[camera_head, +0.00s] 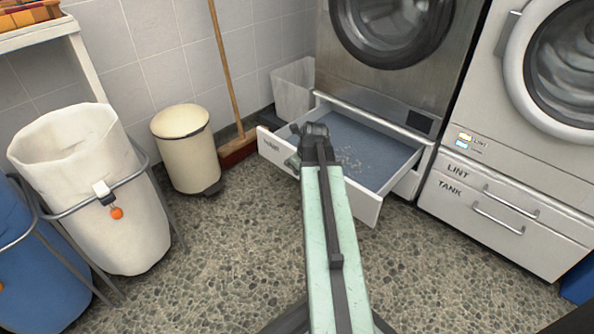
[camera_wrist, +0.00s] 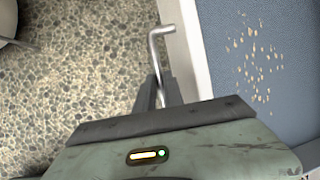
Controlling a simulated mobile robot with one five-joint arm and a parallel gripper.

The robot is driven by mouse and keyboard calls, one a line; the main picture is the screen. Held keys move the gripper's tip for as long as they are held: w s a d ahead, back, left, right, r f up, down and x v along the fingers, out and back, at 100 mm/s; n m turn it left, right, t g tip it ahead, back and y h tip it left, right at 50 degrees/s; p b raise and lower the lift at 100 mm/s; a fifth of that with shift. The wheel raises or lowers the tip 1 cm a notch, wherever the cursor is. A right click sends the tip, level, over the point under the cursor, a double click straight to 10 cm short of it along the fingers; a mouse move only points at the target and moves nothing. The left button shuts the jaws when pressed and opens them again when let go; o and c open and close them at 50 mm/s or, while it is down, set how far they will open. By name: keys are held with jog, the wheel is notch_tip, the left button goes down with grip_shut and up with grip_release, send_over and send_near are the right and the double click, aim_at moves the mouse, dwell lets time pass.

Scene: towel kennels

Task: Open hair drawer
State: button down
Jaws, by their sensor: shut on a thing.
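The hair drawer (camera_head: 360,145) sits under the left machine and is pulled well out. Its white front carries a small label, too small to read surely. Its blue-grey floor, with scattered pale specks, also shows in the wrist view (camera_wrist: 240,40). My gripper (camera_head: 296,160) is at the drawer's front, partly hidden by my arm in the head view. In the wrist view my gripper (camera_wrist: 157,92) is shut on the metal bar handle (camera_wrist: 158,50), beside the pale drawer front (camera_wrist: 185,50).
A cream bin (camera_head: 185,150) and a broom (camera_head: 225,70) stand left of the drawer. A white laundry bag (camera_head: 95,200) hangs in a frame farther left. Closed LINT and TANK drawers (camera_head: 500,212) are at right. The speckled floor in front is clear.

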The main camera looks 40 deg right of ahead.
jog(key=shift+d, duration=0.1)
jog(key=c, duration=1.5)
grip_release()
jog(key=shift+s, duration=0.15)
jog(key=shift+o, duration=0.2)
jog(key=d+p+v, duration=0.1)
jog(key=p+v, duration=0.6)
jog(key=shift+s+a+r, duration=0.2)
jog(key=shift+a+r, duration=0.2)
jog(key=shift+a, duration=0.1)
